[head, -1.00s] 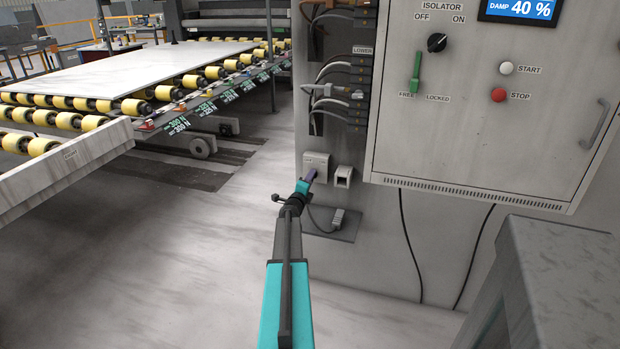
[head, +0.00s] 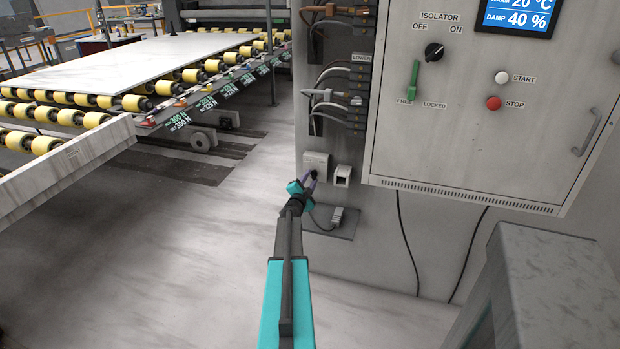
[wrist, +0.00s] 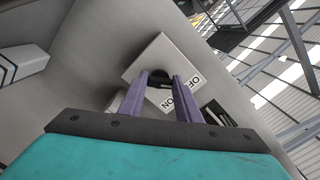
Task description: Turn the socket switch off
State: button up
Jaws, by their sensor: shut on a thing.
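The socket (head: 317,160) is a pale box low on the grey wall, left of the cabinet. In the wrist view the socket (wrist: 144,66) fills the middle, with OFF and ON printed on its face. My gripper (head: 312,177) reaches it from below with two purple fingers. In the wrist view my gripper (wrist: 160,76) has its fingertips either side of a dark round switch (wrist: 159,77) on the socket, shut on it. The fingers hide part of the switch, so I cannot tell which mark it points to.
A second pale box (head: 342,176) sits right of the socket. A grey plug (head: 338,215) with a cable rests on a small shelf (head: 330,231) below. The cabinet (head: 480,130) with isolator and buttons stands right. Open floor (head: 160,270) lies left.

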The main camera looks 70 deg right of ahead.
jog(key=shift+f+n, duration=0.1)
jog(key=shift+n, duration=0.3)
jog(key=o, duration=1.1)
jog(key=shift+c, duration=0.2)
jog(key=shift+a, duration=0.1)
jog(key=a+b, duration=0.2)
jog(key=a, duration=1.1)
jog(key=shift+s+a, duration=0.3)
jog(key=shift+s, duration=0.1)
jog(key=shift+w, duration=0.1)
